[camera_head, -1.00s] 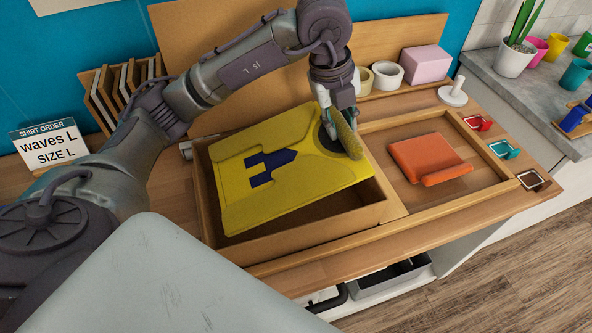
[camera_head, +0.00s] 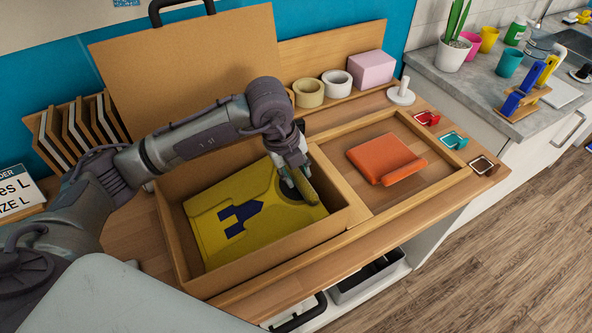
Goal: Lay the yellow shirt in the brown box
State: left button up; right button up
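The yellow shirt (camera_head: 245,225), folded flat with a dark blue mark on it, lies inside the open brown box (camera_head: 272,259). It looks low in the box, with the box walls around it. My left gripper (camera_head: 302,190) reaches into the box at the shirt's right edge. One finger shows above the shirt; the other is hidden, so I cannot tell whether it still grips the edge. The box lid (camera_head: 190,62) stands open behind. My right gripper is not in view.
An orange folded cloth (camera_head: 386,158) lies in the framed tray (camera_head: 440,181) right of the box. Two tape rolls (camera_head: 308,93), a pink block (camera_head: 372,69) and a white peg stand (camera_head: 401,95) are behind. Red, teal and dark clips (camera_head: 454,141) lie at the right edge.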

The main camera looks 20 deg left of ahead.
pick_arm(q)
jog(key=shift+o, duration=1.4)
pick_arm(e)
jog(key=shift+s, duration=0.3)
pick_arm(q)
jog(key=shift+r, duration=0.1)
jog(key=b+v, duration=0.2)
jog(key=v, duration=1)
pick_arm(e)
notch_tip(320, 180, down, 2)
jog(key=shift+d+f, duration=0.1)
